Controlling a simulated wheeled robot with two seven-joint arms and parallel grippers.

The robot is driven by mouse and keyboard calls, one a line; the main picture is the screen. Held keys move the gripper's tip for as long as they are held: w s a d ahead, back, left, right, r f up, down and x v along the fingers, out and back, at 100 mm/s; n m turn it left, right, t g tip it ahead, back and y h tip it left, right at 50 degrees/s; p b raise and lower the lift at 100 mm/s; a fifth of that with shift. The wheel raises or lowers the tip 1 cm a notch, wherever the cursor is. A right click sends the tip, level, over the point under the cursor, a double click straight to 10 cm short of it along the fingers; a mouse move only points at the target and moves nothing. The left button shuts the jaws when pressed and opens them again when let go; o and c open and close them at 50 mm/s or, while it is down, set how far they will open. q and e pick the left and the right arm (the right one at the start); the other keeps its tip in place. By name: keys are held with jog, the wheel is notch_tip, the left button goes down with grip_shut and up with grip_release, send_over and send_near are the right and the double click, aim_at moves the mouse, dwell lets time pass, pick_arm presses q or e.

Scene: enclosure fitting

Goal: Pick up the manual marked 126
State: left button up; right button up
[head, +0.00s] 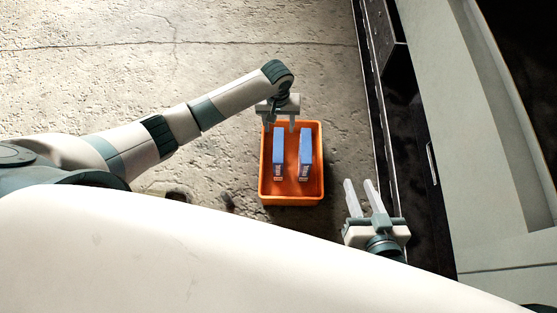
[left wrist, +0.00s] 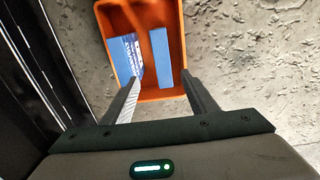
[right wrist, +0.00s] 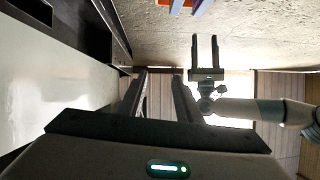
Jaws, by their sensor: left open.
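Two blue manuals stand in an orange crate (head: 291,201), one on the left (head: 278,150) and one on the right (head: 305,150). Each has a pale label at its near end, too small to read, so I cannot tell which is marked 126. In the left wrist view one manual (left wrist: 124,52) shows white print on its side; the other (left wrist: 161,58) is plain blue. My left gripper (head: 280,127) is open and empty over the crate's far edge, above the manuals. My right gripper (head: 360,184) is open and empty, right of the crate.
The crate's orange walls (left wrist: 182,40) surround the manuals, with a gap between them. A dark cabinet with a pale top (head: 440,100) runs along the right. The cracked stone floor (head: 150,60) is clear to the left and behind.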

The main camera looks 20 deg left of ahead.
pick_arm(q)
jog(key=shift+w+a+r, duration=0.1)
jog(key=shift+a+r, duration=0.15)
jog(key=shift+a, duration=0.05)
pick_arm(e)
jog(key=shift+r, duration=0.6)
pick_arm(q)
jog(key=b, duration=0.3)
send_over(278, 144)
notch_tip(278, 144, down, 7)
jog(key=shift+r, duration=0.1)
notch_tip(278, 144, down, 5)
jog(key=shift+r+b, duration=0.15)
jog(key=shift+b, duration=0.55)
jog(key=shift+f, duration=0.35)
pick_arm(e)
notch_tip(278, 144, up, 15)
jog(key=s+a+t+y, duration=0.1)
jog(key=a+t+y, duration=0.1)
jog(key=t, duration=0.7)
jog(key=shift+s+a+y, duration=0.3)
jog(key=shift+a+y, duration=0.05)
jog(key=shift+y, duration=0.35)
pick_arm(q)
jog(key=shift+f, duration=0.1)
pick_arm(e)
jog(key=shift+t, duration=0.3)
